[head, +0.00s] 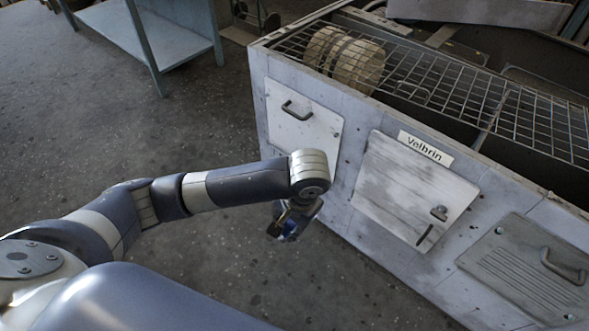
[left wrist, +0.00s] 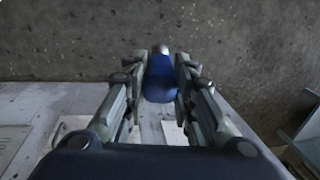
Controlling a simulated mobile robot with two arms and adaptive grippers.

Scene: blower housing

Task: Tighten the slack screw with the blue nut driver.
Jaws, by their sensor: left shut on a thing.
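My left gripper (head: 287,222) hangs below the end of my arm, in front of the housing and over the floor. In the left wrist view its two fingers (left wrist: 160,78) are shut on the blue nut driver (left wrist: 161,88). The driver's blue handle sits between the fingers and a pale metal end shows beyond them. In the head view only a small blue part of it shows. The grey blower housing (head: 306,172) stands at the right. I cannot tell which screw is slack. A small greenish screw (head: 499,230) shows on the louvred panel. My right gripper is not in view.
The housing front has a handled door (head: 300,125), a tilted pale cover (head: 400,185) under a "Velbrin" label (head: 426,149), and a louvred panel (head: 520,265) with a protruding handle. A wire grid (head: 480,100) covers the top. A bench (head: 150,35) stands back left; the floor between is clear.

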